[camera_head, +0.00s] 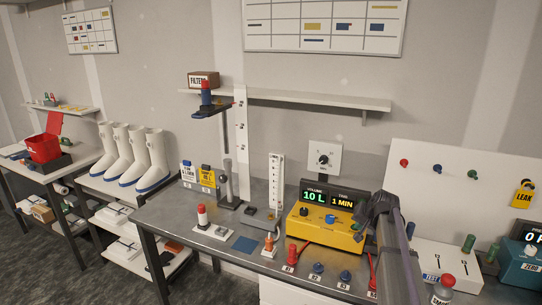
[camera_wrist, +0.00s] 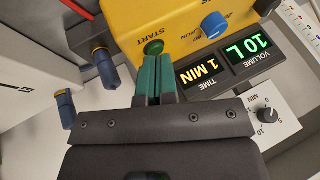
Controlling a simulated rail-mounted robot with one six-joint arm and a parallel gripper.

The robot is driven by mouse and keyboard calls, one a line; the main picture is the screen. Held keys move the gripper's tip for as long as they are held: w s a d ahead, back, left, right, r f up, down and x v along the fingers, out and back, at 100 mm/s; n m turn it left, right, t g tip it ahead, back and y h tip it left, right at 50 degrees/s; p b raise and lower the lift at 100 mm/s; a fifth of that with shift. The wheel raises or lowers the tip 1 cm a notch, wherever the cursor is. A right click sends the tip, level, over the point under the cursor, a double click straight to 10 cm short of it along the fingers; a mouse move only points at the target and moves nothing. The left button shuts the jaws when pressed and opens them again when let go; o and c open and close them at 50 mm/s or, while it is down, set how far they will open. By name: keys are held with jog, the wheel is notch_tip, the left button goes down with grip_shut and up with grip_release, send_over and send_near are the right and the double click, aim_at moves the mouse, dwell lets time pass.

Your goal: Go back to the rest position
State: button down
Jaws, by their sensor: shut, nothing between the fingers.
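My gripper (camera_wrist: 157,62) is shut and empty, its two green fingers pressed together. In the wrist view the fingertips are right at the green START button (camera_wrist: 153,47) of the yellow pump box (camera_wrist: 115,18); I cannot tell whether they touch it. In the head view my dark arm comes down at the right side of the yellow pump (camera_head: 318,231), and my fingertips are hidden there. The display (camera_head: 328,199) on the pump reads 10 L and 1 MIN; it also shows in the wrist view (camera_wrist: 223,62).
Red and blue port fittings (camera_head: 318,270) stand at the bench front. A wall dial (camera_head: 324,160) is behind the pump. A white test box (camera_head: 440,266) and a teal unit (camera_head: 519,262) stand to the right.

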jog(key=s+a+n+g, duration=0.2)
jog(key=s+a, duration=0.5)
jog(key=s, duration=0.3)
jog(key=s+a+f+n+g+h, duration=0.1)
jog(key=s+a+n+g, duration=0.1)
jog(key=s+a, duration=0.5)
jog(key=s+a+f+n+g, duration=0.1)
jog(key=s+a+n+g, duration=0.1)
jog(key=s+a, duration=0.6)
jog(key=s, duration=0.5)
jog(key=shift+f, duration=0.25)
